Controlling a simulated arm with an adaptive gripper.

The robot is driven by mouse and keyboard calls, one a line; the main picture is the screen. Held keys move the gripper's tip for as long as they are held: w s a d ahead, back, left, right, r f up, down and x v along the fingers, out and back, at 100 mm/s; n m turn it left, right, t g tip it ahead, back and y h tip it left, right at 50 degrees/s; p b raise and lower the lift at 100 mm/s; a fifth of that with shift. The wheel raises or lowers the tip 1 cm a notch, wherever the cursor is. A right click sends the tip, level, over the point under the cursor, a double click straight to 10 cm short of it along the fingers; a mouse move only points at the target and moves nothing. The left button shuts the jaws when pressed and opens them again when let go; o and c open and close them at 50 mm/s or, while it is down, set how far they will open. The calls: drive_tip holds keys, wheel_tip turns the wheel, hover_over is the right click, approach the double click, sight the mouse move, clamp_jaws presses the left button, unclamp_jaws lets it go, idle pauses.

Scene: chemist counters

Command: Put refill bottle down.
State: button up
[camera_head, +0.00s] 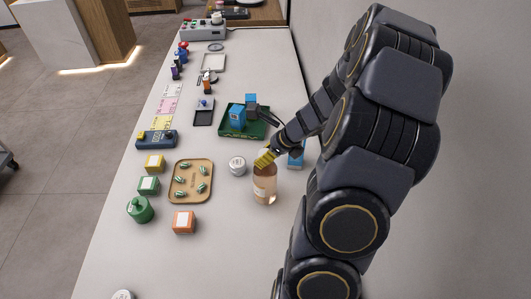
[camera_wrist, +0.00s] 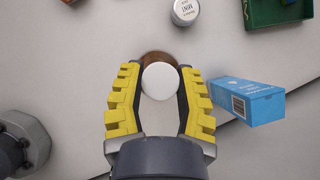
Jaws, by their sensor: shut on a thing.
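The refill bottle (camera_head: 265,187) is a clear bottle with amber-brown contents and a pale label. It is upright at the right part of the counter. I cannot tell whether its base touches the counter or hangs just above it. My gripper (camera_head: 265,158), with yellow finger pads, is at the top of the bottle and shut on it. In the wrist view the bottle's round white cap (camera_wrist: 160,81) lies between the two yellow fingers, with a brown edge of the body (camera_wrist: 157,56) behind it. Most of the body is hidden there.
A round white tin (camera_head: 237,166) is just to the left. A tan tray (camera_head: 191,161) with several green-striped pieces lies further left. A green tray (camera_head: 258,132) is behind. The counter in front is clear.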

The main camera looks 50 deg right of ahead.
drive_tip(key=o, duration=1)
drive_tip(key=v, duration=1.2)
drive_tip(key=a+r+n+g+y, duration=0.1)
drive_tip(key=a+n+g, duration=0.1)
drive_tip(key=a+n, duration=0.65)
drive_tip(key=a+r+n+g+y, duration=0.1)
drive_tip(key=a+r+n+g, duration=0.1)
drive_tip(key=a+n, duration=0.65)
drive_tip(key=shift+s+a+r+n+g+h, duration=0.2)
drive_tip(key=shift+s+a+n+g+h, duration=0.45)
drive_tip(key=shift+s+a+n, duration=1.6)
drive_tip(key=shift+s+a+r+n+g+h, duration=0.2)
drive_tip(key=shift+s+a+n+g+h, duration=0.85)
drive_tip(key=shift+n, duration=1.95)
drive_tip(key=shift+s+a+r+n+g+h, duration=0.2)
drive_tip(key=shift+s+a+n+g+h, duration=0.1)
drive_tip(key=shift+s+a+n, duration=2.1)
